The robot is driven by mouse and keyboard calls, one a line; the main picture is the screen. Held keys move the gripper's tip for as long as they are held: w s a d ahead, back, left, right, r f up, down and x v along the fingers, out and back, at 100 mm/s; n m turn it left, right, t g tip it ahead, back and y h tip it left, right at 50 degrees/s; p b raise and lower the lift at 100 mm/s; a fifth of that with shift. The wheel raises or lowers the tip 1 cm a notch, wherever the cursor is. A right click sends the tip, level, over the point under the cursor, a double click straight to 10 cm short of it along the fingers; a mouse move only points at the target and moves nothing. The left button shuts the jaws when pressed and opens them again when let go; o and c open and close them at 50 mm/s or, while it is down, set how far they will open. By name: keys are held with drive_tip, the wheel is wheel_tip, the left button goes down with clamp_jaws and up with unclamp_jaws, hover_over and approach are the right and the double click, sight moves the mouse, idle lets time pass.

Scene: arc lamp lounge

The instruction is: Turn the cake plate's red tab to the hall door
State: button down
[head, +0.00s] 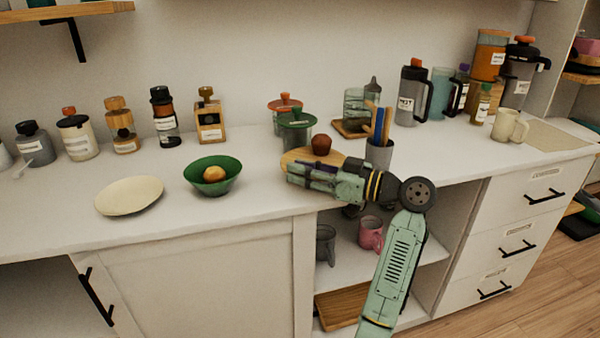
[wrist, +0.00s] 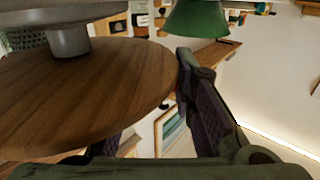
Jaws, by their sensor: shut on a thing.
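The cake plate (head: 298,157) is a round wooden disc on the counter, with a dark brown cake (head: 321,145) on top. My gripper (head: 290,173) is at its front edge and shut on it. In the wrist view the wooden disc (wrist: 90,95) fills the left side, with a grey round piece on a short stem (wrist: 70,40) against it. One dark finger (wrist: 208,110) shows at the disc's right edge; the other is mostly hidden behind the disc. I cannot identify a hall door.
A green bowl (head: 213,175) with a round bun and a cream plate (head: 129,195) stand left of my gripper. A green canister (head: 296,130) stands behind the cake plate, and a grey utensil cup (head: 379,154) to its right. Bottles line the back. The front counter edge lies below my arm.

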drive_tip(key=shift+s+d+n+g+y, duration=0.1)
drive_tip(key=shift+d+n+g+y, duration=0.2)
drive_tip(key=shift+n+g, duration=0.3)
drive_tip(key=c, duration=1.3)
unclamp_jaws()
drive_tip(key=v, duration=1.2)
drive_tip(key=shift+c, duration=0.7)
